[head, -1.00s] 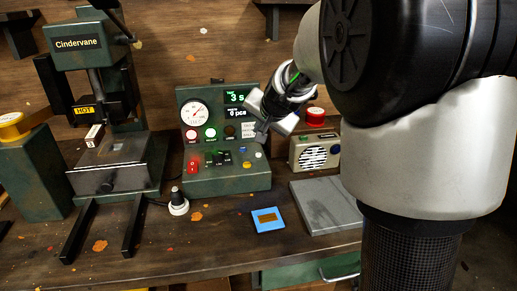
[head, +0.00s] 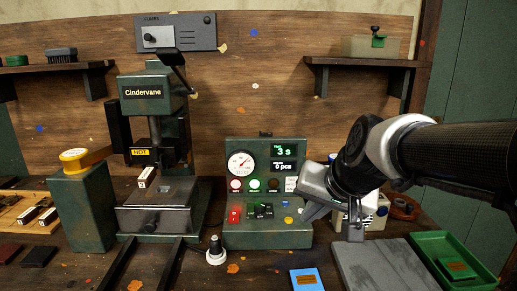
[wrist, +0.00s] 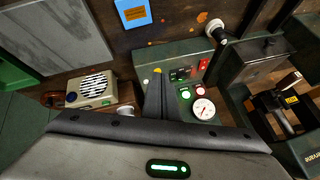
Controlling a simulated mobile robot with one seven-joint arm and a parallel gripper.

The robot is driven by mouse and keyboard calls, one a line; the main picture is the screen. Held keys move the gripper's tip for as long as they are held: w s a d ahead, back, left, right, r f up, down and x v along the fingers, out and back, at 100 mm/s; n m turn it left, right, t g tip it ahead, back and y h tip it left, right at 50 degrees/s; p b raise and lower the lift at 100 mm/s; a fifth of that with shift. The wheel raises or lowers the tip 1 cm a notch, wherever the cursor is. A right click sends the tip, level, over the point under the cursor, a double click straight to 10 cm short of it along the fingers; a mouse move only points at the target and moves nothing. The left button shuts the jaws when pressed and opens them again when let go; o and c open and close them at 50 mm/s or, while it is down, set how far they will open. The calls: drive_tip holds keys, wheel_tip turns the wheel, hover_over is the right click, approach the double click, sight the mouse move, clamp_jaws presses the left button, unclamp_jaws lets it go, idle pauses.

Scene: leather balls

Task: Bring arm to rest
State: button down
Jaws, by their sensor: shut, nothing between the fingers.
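My arm reaches in from the right side of the head view. I cannot tell how far the fingers are from the panel.
The Cindervane press (head: 153,97) stands left of the panel. A blue card (head: 306,280) lies at the front. A grey slab (head: 378,268) and a green tray (head: 489,287) lie right. The speaker box (wrist: 90,89) is near my gripper. Shelves hang on the back wall.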

drive_tip(key=s+d+f+n+g+h, duration=0.1)
drive_tip(key=s+d+f+n+h, duration=0.15)
drive_tip(key=s, duration=1.25)
wheel_tip(320, 180, up, 20)
drive_tip(key=p, duration=2.1)
drive_tip(key=shift+s+r+n+g, duration=0.25)
drive_tip(key=shift+s+n+g, duration=0.05)
drive_tip(key=shift+n, duration=0.05)
drive_tip(key=shift+y, duration=0.25)
drive_tip(key=shift+a, duration=0.2)
